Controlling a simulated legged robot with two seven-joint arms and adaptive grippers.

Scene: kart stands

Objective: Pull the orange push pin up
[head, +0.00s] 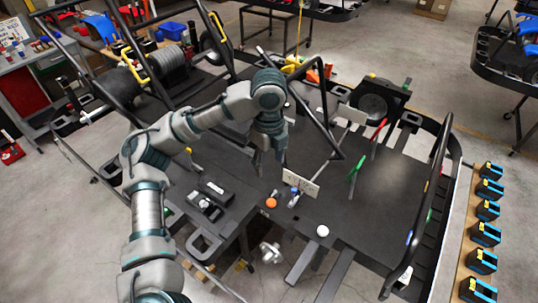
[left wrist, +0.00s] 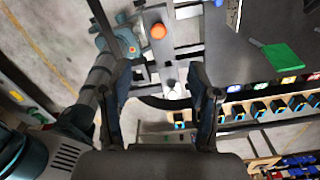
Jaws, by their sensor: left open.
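The orange push pin shows as a round orange knob (head: 271,203) on the dark kart deck, near its front edge in the head view. It also shows in the left wrist view as an orange knob (left wrist: 158,31) near the top, beyond the fingertips. Its shaft is hidden. My left gripper (head: 262,165) points down over the deck, above and behind the knob in the head view, apart from it. In the left wrist view my left gripper (left wrist: 160,72) has its fingers wide apart with nothing held between them. My right gripper is not in view.
A white knob (head: 323,231) stands right of the orange one. A pale plate (head: 301,183) stands just behind the knob. A black box (head: 210,196) sits left. A bent black tube (head: 320,125) rises behind, and green (head: 355,168) and red (head: 377,130) levers stand right.

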